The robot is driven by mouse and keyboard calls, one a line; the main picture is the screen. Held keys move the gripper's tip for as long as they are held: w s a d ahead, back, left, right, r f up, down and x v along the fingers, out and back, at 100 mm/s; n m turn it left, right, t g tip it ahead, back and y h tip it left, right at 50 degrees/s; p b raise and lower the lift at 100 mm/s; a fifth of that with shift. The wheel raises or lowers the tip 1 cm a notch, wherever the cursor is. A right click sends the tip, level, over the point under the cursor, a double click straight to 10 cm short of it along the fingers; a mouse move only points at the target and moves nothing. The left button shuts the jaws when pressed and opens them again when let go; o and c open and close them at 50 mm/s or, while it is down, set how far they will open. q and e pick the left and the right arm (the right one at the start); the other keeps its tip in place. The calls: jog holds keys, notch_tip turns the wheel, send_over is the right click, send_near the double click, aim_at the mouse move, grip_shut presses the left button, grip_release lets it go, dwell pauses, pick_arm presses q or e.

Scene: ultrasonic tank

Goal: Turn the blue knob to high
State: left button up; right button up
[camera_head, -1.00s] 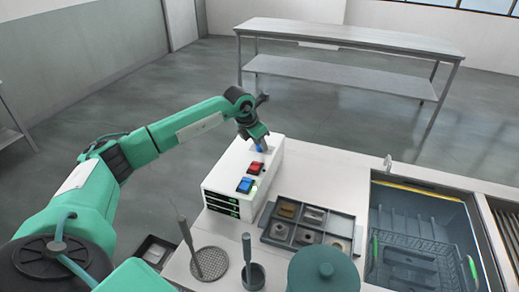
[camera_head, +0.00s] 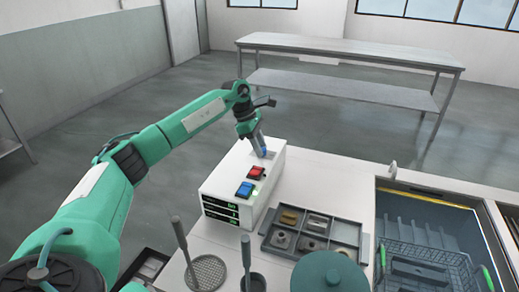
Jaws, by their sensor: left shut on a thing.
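The blue knob (camera_head: 264,152) is on top of the white control box (camera_head: 228,174), toward its far end. Only a little of the knob shows beneath my left gripper (camera_head: 261,148). The gripper points down from above and is shut on the knob. The knob's pointer and any setting marks are hidden or too small to read. A red switch (camera_head: 255,172) and a blue switch (camera_head: 245,189) sit nearer on the box top. Green displays (camera_head: 221,208) show on the box's front. My right gripper is not in view.
A compartment tray (camera_head: 313,233) with small parts lies right of the box. The tank (camera_head: 430,200) with a basket (camera_head: 425,268) is farther right. A teal lid (camera_head: 329,272), a mesh strainer (camera_head: 206,272) and a dark cup (camera_head: 252,281) stand in front.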

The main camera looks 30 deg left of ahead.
pick_arm(q)
jog(key=shift+w+m+g, duration=0.1)
jog(key=shift+m+g, duration=0.2)
jog(key=shift+m, duration=0.7)
jog(key=shift+m+g+b, duration=0.4)
jog(key=shift+m+b, duration=0.1)
jog(key=shift+m, duration=0.3)
jog(key=shift+w+m+g+b, duration=0.1)
jog(key=shift+m+g+b, duration=0.25)
jog(key=shift+m, duration=0.65)
jog(key=shift+m+g, duration=0.25)
jog(key=shift+m, duration=0.45)
jog(key=shift+r, duration=0.1)
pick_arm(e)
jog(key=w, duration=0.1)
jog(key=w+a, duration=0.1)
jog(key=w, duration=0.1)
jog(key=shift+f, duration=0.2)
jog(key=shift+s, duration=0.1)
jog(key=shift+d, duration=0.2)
pick_arm(q)
jog(key=o, duration=0.8)
jog(key=shift+o, duration=0.8)
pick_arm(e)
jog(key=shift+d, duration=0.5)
